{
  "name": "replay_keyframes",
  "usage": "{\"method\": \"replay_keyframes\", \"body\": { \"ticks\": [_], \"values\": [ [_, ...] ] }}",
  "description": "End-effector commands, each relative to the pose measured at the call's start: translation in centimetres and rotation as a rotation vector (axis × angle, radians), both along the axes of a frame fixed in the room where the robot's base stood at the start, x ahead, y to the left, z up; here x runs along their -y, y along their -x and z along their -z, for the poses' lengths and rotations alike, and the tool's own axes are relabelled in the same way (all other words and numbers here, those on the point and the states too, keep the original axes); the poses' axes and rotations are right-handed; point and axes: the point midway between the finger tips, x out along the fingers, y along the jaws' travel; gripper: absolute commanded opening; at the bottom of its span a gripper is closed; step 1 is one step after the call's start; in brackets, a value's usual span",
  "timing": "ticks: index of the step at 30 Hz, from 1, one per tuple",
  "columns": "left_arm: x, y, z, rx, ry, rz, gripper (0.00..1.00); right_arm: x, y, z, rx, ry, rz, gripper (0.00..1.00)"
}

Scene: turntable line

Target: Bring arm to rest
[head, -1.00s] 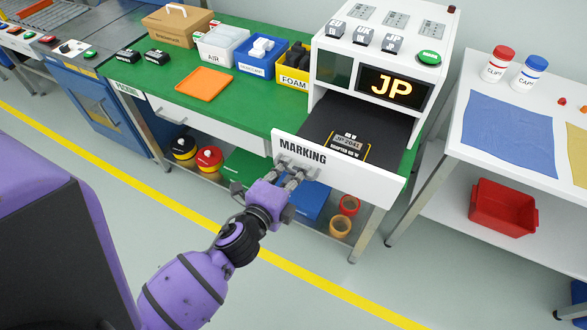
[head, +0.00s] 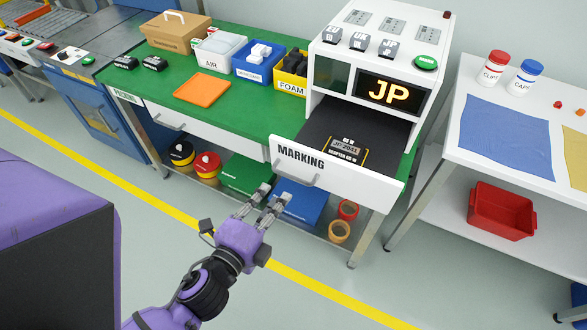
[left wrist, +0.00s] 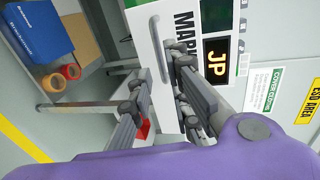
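My left gripper (head: 272,195) is open and empty, in front of and below the MARKING drawer. Its two fingers also show apart in the left wrist view (left wrist: 161,70), with the drawer handle (left wrist: 161,46) beyond them. The white MARKING drawer (head: 365,184) stands pulled out under the machine with the lit JP display (head: 389,90). Its handle (head: 297,174) is clear of my fingers. A dark adapter with a JP 2041 label (head: 345,149) lies in the drawer. My right gripper is not in view.
The green bench (head: 225,121) holds an orange tray (head: 203,89) and several bins. Tape rolls (head: 340,231) and a blue box (head: 299,207) sit on the lower shelf near my fingers. A white table (head: 498,151) stands right. The floor in front is free.

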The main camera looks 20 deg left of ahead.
Motion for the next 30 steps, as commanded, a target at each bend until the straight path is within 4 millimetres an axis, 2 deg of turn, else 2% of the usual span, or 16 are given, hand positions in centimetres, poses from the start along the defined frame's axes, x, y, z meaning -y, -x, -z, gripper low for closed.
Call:
{"method": "replay_keyframes", "body": {
  "ticks": [1,6,24,26,29,30],
  "values": [
    [-0.1,0.8,0.0,-0.005,0.0,-0.002,0.17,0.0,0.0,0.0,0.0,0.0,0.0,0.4],
    [-0.1,2.0,-0.3,-0.003,0.0,-0.001,0.17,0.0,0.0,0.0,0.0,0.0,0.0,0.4],
    [-0.1,2.1,-0.3,-0.005,0.02,-0.006,0.17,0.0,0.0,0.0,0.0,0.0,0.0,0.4],
    [-0.3,2.2,0.2,-0.022,0.093,-0.031,0.17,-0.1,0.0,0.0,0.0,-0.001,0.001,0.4],
    [-0.9,3.3,3.5,-0.123,0.378,-0.139,0.17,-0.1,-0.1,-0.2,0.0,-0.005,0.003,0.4],
    [-1.1,4.5,5.1,-0.181,0.52,-0.206,0.17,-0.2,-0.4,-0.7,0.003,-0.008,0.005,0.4]
  ]
}}
